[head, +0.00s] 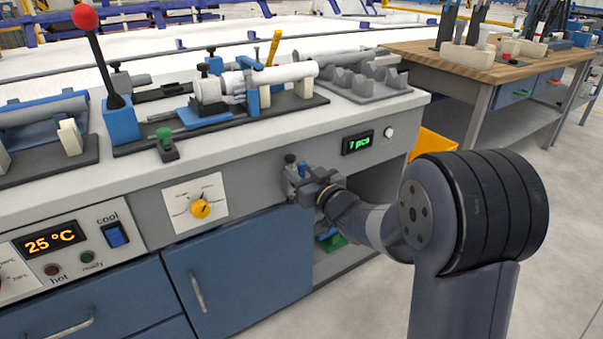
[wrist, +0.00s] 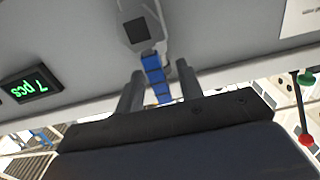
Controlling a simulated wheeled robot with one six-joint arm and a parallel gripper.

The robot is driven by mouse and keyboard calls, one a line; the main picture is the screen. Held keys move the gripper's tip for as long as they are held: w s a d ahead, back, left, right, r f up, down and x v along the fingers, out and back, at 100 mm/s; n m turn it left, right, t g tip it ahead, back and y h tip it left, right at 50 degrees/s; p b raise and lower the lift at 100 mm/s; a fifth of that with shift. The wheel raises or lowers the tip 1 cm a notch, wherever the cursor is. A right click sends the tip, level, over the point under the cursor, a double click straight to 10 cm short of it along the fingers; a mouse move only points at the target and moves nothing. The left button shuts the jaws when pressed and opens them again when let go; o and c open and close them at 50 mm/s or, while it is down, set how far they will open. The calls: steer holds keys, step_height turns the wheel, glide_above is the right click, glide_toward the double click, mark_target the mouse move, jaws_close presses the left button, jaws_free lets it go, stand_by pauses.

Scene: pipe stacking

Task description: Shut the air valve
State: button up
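The air valve (wrist: 137,31) is a grey fitting on the grey front panel of the bench, with a ribbed blue handle (wrist: 157,78). In the wrist view the handle reaches from the fitting to between the two fingers of my gripper (wrist: 158,84). The fingers are apart, with a visible gap on the handle's right side; I cannot tell whether the left finger touches it. In the head view my gripper (head: 297,184) is at the panel, left of the counter display, and hides most of the valve. A bit of the blue handle (head: 302,168) shows there.
The green "7 pcs" display (head: 358,143) is right of the valve. A yellow knob (head: 201,209) is left of it, above a blue cupboard door (head: 240,270). A red-topped lever (head: 97,62) and a clamped white pipe (head: 270,75) are on the benchtop. An open shelf is below the valve.

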steer(key=shift+c, duration=0.2)
jaws_close()
steer(key=shift+d, duration=0.1)
stand_by(0.5)
steer(key=w+d+f+m+p, duration=0.1)
steer(key=d+f+m+p, duration=0.1)
steer(key=m+p, duration=0.3)
steer(key=w+d+f+m+p, duration=0.2)
steer(key=m+p, duration=0.3)
steer(key=m, duration=0.8)
steer(key=shift+d+f+p, duration=0.25)
steer(key=shift+f+p, duration=0.05)
steer(key=shift+f, duration=0.45)
